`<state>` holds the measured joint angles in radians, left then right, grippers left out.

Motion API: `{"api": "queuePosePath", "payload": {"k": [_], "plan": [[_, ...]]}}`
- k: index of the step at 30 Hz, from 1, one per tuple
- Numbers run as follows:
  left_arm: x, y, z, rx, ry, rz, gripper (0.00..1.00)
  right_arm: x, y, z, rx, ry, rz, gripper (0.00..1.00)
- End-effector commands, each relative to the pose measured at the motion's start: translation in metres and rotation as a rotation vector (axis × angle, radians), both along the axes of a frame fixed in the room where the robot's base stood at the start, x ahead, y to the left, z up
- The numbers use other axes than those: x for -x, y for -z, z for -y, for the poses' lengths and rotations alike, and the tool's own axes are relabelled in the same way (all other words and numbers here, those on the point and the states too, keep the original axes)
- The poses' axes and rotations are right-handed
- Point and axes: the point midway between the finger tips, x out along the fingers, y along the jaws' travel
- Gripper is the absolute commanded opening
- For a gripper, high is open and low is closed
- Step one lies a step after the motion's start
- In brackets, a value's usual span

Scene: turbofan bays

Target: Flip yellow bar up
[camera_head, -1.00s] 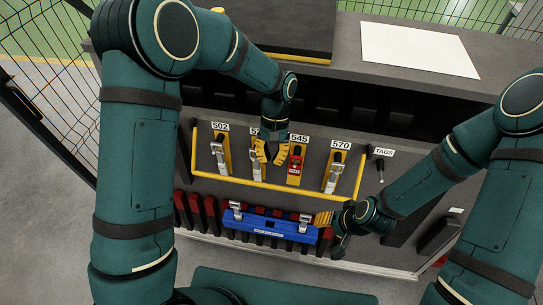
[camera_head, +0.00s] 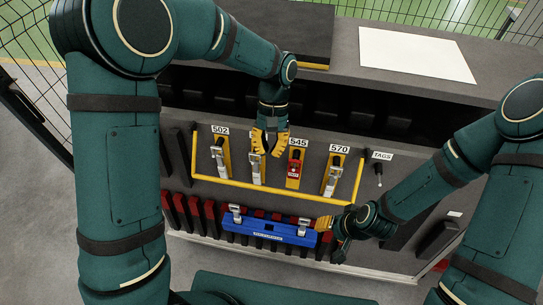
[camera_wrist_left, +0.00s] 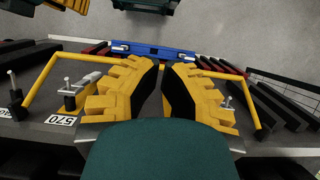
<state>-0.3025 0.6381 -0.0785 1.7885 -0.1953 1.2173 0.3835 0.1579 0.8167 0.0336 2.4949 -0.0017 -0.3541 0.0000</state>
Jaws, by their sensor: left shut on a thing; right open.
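The yellow bar (camera_head: 230,184) is a U-shaped frame around the slots of the grey panel. Its lower rail runs below the slots, and it also shows in the left wrist view (camera_wrist_left: 38,82). My left gripper (camera_head: 268,153) is at the slots between labels 502 and 545, above the lower rail in the picture. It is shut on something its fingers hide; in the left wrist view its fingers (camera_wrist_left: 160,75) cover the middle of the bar. My right gripper (camera_head: 324,223) is open at the right end of a blue case (camera_head: 268,243).
Levers stand in the slots, including a red-tagged one (camera_head: 293,172) under 545 and a silver one (camera_head: 332,180) under 570. Red and black blocks (camera_head: 181,213) line the lower front. A white sheet (camera_head: 415,55) lies on top. A wire fence is behind.

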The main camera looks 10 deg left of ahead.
Motion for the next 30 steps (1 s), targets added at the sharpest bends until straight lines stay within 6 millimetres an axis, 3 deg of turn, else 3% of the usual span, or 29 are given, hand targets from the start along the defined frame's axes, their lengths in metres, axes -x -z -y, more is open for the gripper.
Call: {"api": "queuePosePath", "payload": {"k": [7,14,17,20,30], "plan": [[0.004,-0.03,-0.003,0.0,0.0,0.002,0.0,0.0,0.0,0.0,0.0,0.0,0.0,0.47],[0.005,-0.034,-0.003,0.0,0.0,0.0,0.0,0.0,0.0,0.0,0.0,0.0,0.0,0.47],[0.005,-0.026,-0.003,0.007,-0.002,0.003,0.0,0.0,0.003,0.0,0.0,0.0,0.0,0.47],[0.007,0.003,-0.003,0.04,-0.007,0.018,0.0,0.0,0.011,0.0,0.001,0.0,-0.001,0.47],[0.035,0.18,0.003,0.249,-0.089,0.194,0.0,0.002,0.063,-0.003,0.005,-0.003,-0.007,0.47]]}}
